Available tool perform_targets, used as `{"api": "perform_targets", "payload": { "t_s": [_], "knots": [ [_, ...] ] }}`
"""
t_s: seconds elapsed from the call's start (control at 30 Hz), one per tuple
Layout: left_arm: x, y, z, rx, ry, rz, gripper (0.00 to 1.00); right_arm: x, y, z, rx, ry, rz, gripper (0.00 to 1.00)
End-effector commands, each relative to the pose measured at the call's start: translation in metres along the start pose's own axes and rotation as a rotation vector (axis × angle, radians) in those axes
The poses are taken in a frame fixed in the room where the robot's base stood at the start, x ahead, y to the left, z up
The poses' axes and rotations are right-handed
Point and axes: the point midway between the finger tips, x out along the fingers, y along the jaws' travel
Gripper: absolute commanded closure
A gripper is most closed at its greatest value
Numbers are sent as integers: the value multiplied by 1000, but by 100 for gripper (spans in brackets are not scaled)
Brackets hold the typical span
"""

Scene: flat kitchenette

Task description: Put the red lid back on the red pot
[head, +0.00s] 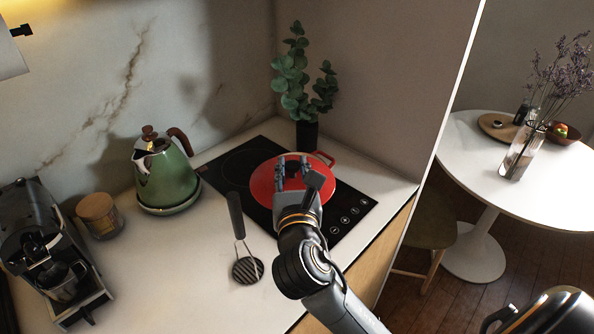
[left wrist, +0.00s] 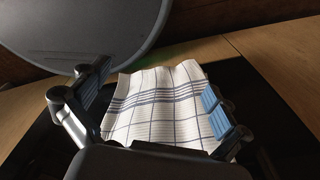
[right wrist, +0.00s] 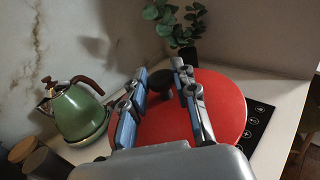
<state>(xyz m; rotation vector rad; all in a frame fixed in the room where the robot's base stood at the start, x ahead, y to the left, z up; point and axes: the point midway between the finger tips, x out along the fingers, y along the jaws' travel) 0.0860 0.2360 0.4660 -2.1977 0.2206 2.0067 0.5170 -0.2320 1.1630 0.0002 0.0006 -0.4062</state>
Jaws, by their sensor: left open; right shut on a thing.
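The red lid (head: 263,183) is a wide round disc with a dark knob (right wrist: 174,76), above the black hob. My right gripper (head: 292,168) is shut on the knob; its fingers stand either side of it in the right wrist view. The red pot (head: 327,158) shows only as a loop handle past the lid's back right edge. The lid hides the rest, so I cannot tell whether it rests on the rim or hovers above it. My left gripper (left wrist: 153,95) is open and empty, over a white and blue checked cloth (left wrist: 155,110); it is not in the head view.
A green kettle (head: 166,175) stands left of the hob (head: 345,197). A slotted masher (head: 247,268) lies in front. A plant in a dark vase (head: 306,133) stands close behind the pot. A coffee machine (head: 45,250) and a wooden-lidded jar (head: 98,213) are at the left.

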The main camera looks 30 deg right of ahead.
Motion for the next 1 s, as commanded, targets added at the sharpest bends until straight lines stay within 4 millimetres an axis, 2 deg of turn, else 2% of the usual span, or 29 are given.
{"api": "perform_targets", "payload": {
  "t_s": [0.03, 0.2, 0.43, 0.57, 0.83, 0.9, 1.0],
  "knots": [
    [-1, 0, 0, 0, 0, 0, 0, 6, 3, 10, 3, -8, -10, 100],
    [-1, 0, 0, 0, 0, 0, 0, 16, 10, 27, 2, -6, -32, 100],
    [-2, 1, -1, 0, 1, 1, 0, 26, 12, 34, -2, -3, -44, 100],
    [-5, 1, -1, 0, 1, 1, 0, 49, 5, 23, -6, 0, -48, 100],
    [-14, 1, -2, 0, 1, 1, 0, 114, -10, -7, -3, 2, -47, 100],
    [-12, 1, -2, 0, 1, 1, 0, 124, -12, -25, -2, 4, -45, 100],
    [-11, 1, -2, -1, 1, 1, 0, 138, -16, -42, -2, 2, -46, 100]
  ]
}}
